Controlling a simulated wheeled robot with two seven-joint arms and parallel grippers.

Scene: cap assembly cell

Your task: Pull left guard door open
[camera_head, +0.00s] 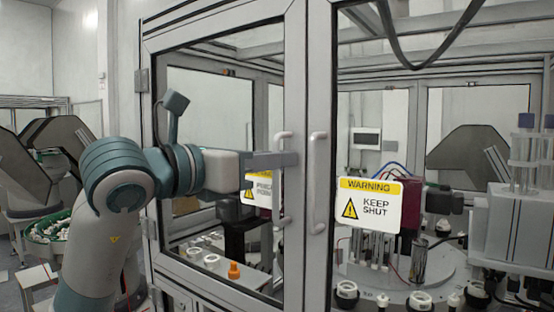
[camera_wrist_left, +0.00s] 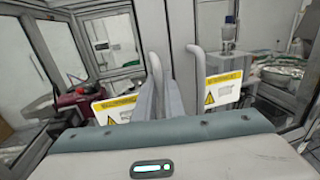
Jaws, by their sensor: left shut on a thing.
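The left guard door (camera_head: 215,33) is a grey-framed glass panel, and its edge lies close beside the right guard door (camera_head: 320,100). I cannot tell whether a small gap is there. The left door's vertical handle (camera_head: 282,215) is pale grey. My left gripper (camera_head: 290,159) reaches across the left door from the left and is shut on the upper part of that handle, partly hiding it. My right gripper is not in view.
The right door has its own handle (camera_head: 317,190) and a yellow-and-white warning sign (camera_head: 369,206). A similar sign (camera_head: 262,190) on the left door is partly covered by my arm. Behind the glass are an orange part (camera_head: 234,271) and a round table with white rings (camera_head: 420,300).

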